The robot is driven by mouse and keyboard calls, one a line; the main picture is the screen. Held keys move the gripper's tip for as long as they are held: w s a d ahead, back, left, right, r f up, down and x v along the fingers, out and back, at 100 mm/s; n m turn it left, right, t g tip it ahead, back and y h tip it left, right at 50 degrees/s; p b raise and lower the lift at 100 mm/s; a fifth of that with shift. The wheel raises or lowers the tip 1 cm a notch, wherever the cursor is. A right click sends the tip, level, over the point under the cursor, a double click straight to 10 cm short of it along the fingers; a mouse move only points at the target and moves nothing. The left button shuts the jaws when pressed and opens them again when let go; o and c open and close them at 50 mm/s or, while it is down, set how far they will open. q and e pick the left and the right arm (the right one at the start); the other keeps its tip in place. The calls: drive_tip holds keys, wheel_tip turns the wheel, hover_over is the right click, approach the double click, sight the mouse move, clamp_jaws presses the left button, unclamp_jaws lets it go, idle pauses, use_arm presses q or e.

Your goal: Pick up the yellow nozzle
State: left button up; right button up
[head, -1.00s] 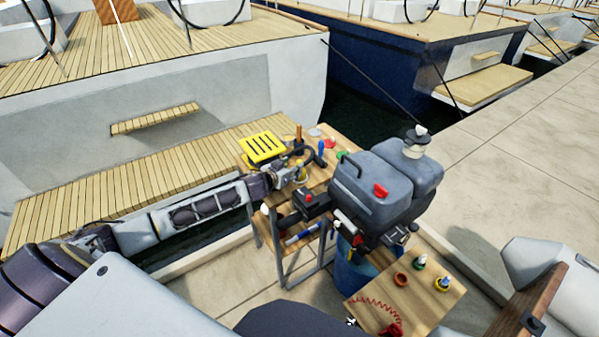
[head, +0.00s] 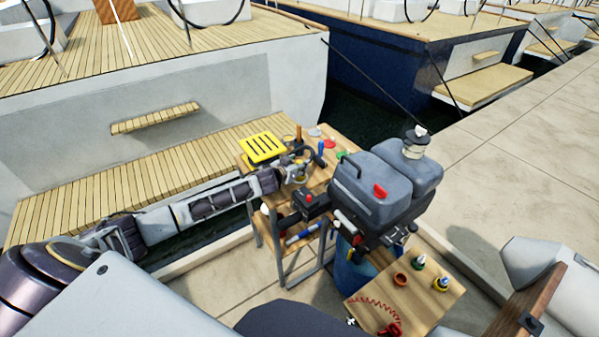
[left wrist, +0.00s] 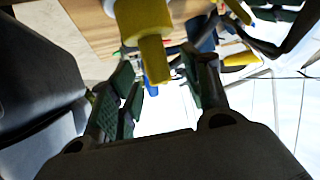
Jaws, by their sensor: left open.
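The yellow nozzle (left wrist: 148,35) is close in the left wrist view, its wide base at the top edge and its narrow tip pointing down the picture. The base meets a pale round part (left wrist: 110,7). My left gripper (head: 303,172) is over the workbench in the head view, beside the grey motor. In the left wrist view its fingers (left wrist: 162,88) are apart, and the nozzle's tip shows in line with the gap between them. I see no contact. In the head view the gripper largely hides the nozzle. My right gripper is out of view.
The grey motor (head: 378,188) with a red cap stands just right of the gripper. A yellow slotted box (head: 263,148) and small tools share the bench (head: 253,160). A lower wooden board (head: 425,310) holds small pots and a red coil. Boats lie behind.

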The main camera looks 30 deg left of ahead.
use_arm(q)
drive_tip(key=shift+w+f, duration=0.1)
drive_tip(key=shift+w, duration=0.1)
idle(0.4)
clamp_jaws()
